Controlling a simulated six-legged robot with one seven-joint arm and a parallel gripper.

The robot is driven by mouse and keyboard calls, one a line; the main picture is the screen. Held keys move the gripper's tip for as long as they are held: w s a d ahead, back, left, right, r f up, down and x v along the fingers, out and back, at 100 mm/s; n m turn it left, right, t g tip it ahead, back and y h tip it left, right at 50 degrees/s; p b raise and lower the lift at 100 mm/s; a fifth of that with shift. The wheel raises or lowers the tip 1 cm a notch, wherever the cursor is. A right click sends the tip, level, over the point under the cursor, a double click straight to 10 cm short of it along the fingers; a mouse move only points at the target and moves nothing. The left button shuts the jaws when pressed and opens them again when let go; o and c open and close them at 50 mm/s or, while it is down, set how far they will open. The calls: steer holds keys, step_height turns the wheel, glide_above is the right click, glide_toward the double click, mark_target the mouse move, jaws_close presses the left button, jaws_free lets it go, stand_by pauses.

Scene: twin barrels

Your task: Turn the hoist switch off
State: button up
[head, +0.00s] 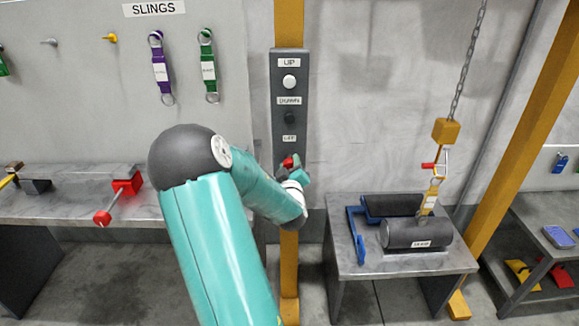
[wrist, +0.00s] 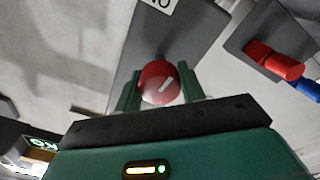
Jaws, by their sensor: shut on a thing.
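The hoist control panel (head: 290,70) is a dark upright plate on a yellow post. It carries a white button (head: 289,81) under an UP label, a dark button (head: 290,118) under a second label, and a red rotary switch (head: 288,162) below a third label. My gripper (head: 296,172) is at the switch. In the wrist view my gripper's green fingers (wrist: 161,90) stand on both sides of the knob, shut on it. The fingers partly hide the knob's sides.
A small table (head: 345,262) at right holds dark barrels (head: 417,233) and a blue clamp-like tool (head: 356,236). A hoist chain (head: 468,60) with a yellow hook block (head: 445,131) hangs over it. A workbench (head: 60,208) with a red vise (head: 127,187) is at left.

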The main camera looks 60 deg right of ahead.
steer(key=shift+f+n, duration=0.1)
steer(key=shift+n, duration=0.5)
steer(key=o, duration=1)
steer(key=shift+d, duration=0.1)
steer(key=shift+c, duration=0.2)
steer(key=shift+a, duration=0.2)
